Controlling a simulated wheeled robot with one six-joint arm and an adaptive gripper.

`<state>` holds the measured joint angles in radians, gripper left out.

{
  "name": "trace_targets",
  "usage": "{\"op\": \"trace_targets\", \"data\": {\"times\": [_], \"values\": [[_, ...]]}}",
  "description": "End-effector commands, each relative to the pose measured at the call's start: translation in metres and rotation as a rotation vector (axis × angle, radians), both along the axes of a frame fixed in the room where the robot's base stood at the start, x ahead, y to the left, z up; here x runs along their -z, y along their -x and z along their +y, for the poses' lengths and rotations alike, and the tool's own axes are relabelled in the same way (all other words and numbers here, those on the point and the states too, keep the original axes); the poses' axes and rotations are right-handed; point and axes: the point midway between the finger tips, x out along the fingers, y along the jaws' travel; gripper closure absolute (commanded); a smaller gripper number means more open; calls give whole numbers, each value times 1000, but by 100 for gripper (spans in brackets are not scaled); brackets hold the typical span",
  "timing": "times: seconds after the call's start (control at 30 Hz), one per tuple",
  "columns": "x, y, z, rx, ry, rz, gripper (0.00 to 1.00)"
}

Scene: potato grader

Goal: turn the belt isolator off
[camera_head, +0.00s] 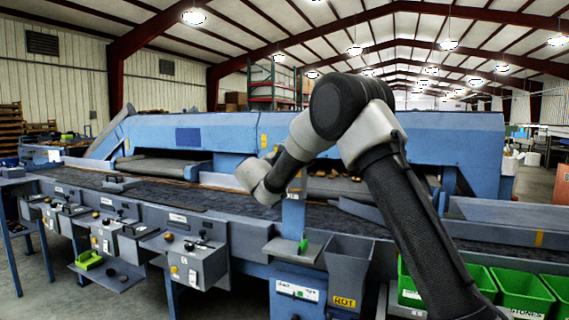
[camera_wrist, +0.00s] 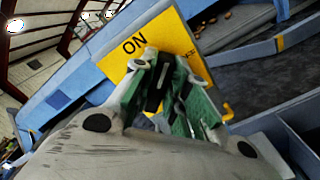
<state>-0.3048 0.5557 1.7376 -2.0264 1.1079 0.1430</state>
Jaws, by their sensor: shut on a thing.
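The belt isolator shows in the wrist view as a yellow plate (camera_wrist: 185,38), tilted in the picture, with the black word ON near its upper left. My gripper (camera_wrist: 172,78), with green-sided fingers, is right in front of the plate and shut on the isolator's handle. The fingers hide most of the handle and the lower part of the plate, so any other lettering and the exact handle angle cannot be read. In the head view my arm reaches to a blue post (camera_head: 293,218) beside the belt, and the fingers are not clear there.
The dark conveyor belt (camera_head: 152,194) runs across the grader. Grey control boxes (camera_head: 196,262) line its front at left. A grey chute marked ROT (camera_head: 346,272) stands below the post, with green crates (camera_head: 521,290) at right. A small shelf (camera_head: 291,248) juts out below my wrist.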

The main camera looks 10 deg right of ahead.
Motion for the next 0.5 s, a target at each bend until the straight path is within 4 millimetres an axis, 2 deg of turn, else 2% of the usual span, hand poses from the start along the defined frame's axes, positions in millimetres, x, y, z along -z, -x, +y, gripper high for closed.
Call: {"op": "trace_targets", "data": {"times": [0.5], "values": [[6,2,-2,1,-373,-270,100]]}}
